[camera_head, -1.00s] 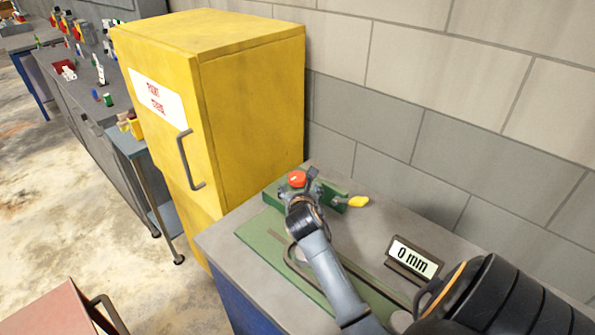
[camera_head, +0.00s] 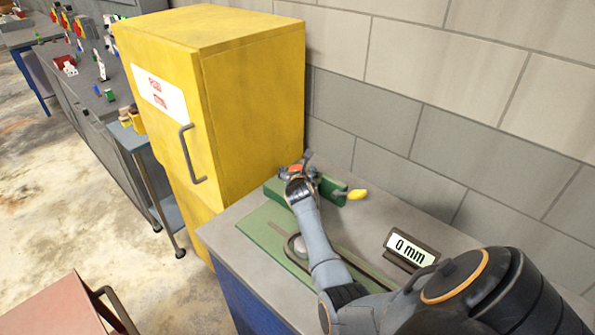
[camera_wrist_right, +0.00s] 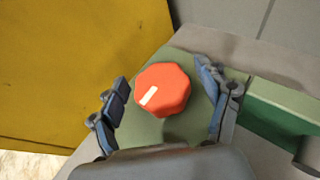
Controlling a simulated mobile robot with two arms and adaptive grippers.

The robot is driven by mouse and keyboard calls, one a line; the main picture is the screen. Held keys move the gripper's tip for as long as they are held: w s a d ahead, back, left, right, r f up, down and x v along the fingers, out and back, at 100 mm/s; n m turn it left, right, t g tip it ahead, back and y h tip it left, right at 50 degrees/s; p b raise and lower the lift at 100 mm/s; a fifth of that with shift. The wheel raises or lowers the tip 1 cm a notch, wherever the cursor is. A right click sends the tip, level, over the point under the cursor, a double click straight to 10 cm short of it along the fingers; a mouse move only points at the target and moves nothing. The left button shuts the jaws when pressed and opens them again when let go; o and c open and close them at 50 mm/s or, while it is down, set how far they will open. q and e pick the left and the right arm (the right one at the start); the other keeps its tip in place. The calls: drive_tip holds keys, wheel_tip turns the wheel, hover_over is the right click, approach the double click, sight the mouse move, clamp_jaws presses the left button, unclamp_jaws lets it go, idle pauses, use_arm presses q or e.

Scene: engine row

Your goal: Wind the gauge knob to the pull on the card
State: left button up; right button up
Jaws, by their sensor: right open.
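The gauge knob is a red-orange, many-sided knob (camera_wrist_right: 163,90) with a white mark on its top, at the lower left of that face in the right wrist view. In the head view only a bit of the knob (camera_head: 296,168) shows, mostly hidden by my gripper. My right gripper (camera_wrist_right: 163,97) is open, with one finger on each side of the knob and a visible gap to both. In the head view the right gripper (camera_head: 300,176) is over the green gauge block (camera_head: 335,191). My left gripper is not in view.
A yellow cabinet (camera_head: 250,110) stands close to the left of the gauge, with a block wall (camera_head: 440,130) behind. A yellow-tipped lever (camera_head: 357,194) sticks out right of the block. The green base plate (camera_head: 262,235) lies on the grey bench top (camera_head: 225,222).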

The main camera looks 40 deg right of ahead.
drive_tip(key=c, duration=1.1)
drive_tip(key=shift+c, duration=0.5)
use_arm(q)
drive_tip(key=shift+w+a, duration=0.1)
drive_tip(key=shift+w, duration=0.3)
